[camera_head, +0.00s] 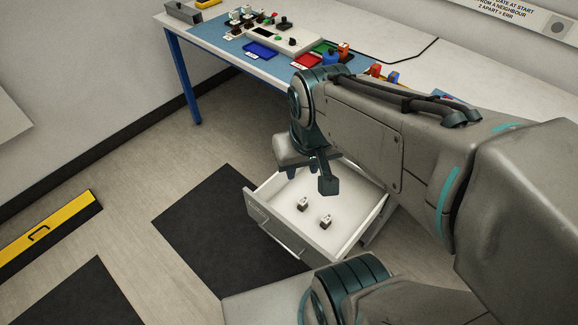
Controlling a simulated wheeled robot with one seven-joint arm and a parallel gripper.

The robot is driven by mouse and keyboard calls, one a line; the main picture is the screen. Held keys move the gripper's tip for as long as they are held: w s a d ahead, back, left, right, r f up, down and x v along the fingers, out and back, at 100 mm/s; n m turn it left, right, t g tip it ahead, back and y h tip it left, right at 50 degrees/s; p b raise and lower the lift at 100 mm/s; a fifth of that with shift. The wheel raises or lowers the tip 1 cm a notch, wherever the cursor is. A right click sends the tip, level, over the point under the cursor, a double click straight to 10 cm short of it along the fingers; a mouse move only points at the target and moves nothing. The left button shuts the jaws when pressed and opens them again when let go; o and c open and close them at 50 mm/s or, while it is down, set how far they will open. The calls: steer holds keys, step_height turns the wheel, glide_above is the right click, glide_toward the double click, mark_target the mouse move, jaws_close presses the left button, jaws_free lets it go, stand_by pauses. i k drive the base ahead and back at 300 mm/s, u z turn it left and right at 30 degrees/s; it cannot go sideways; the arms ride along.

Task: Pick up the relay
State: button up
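Two small white-and-dark blocks that look like relays lie in an open white drawer (264,225). One relay-like block (303,204) is farther back and to the left. The other block (326,221) is nearer and to the right. They look alike and stand apart, with bare drawer floor around them. My gripper (309,180) points down over the back part of the drawer, above the blocks in the picture. Its two fingers are spread apart and nothing shows between them. My arm hides the drawer's back right part.
A workbench (345,40) with a blue mat runs along the wall behind. It carries a blue tray (259,50), a red tray (306,61), a control box and several small parts. Dark mats (215,225) and a yellow bar (45,232) are on the floor at left.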

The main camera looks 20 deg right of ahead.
mark_target(302, 204)
steer(key=u, duration=1.25)
steer(key=i, duration=1.4)
steer(key=z, duration=3.25)
